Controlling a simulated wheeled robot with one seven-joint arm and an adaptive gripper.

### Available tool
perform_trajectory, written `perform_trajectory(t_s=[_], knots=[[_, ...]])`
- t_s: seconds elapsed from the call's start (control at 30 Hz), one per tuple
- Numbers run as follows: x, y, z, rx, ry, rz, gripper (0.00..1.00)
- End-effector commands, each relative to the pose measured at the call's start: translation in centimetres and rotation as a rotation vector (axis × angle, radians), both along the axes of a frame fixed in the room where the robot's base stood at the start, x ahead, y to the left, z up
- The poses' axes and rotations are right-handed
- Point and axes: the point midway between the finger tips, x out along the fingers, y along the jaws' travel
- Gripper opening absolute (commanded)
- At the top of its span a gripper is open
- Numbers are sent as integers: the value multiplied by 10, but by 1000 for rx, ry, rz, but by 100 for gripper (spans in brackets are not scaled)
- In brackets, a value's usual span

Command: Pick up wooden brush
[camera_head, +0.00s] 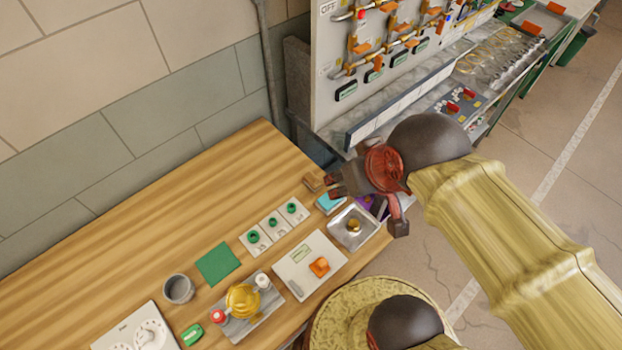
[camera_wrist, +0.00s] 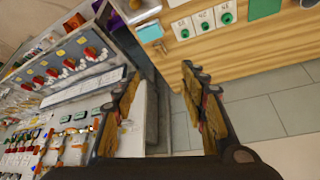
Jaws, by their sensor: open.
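A small brown wooden piece, which looks like the wooden brush (camera_head: 314,183), lies at the back right end of the wooden table (camera_head: 215,175). It is partly hard to make out. My gripper (camera_head: 365,202) is above the table's right end, close to the right of the brush. In the wrist view my gripper (camera_wrist: 165,76) has its two fingers spread apart with nothing between them.
A metal tray (camera_head: 345,238), a light blue item (camera_head: 330,203) and three white switch plates (camera_head: 274,224) are near the brush. A valve panel (camera_head: 375,65) and its shelf stand behind my gripper. The table's back left is clear.

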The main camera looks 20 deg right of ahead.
Motion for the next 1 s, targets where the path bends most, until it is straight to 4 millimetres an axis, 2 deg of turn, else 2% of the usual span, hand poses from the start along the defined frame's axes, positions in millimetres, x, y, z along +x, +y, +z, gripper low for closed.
perform_trajectory(t_s=[0.27,0.37,0.47,0.67,1.0], knots=[[0,0,0,0,0,0,43],[0,0,1,0,0,0,47],[1,0,2,0,20,0,47],[12,0,-25,0,175,1,47],[61,1,-72,-7,406,24,47]])
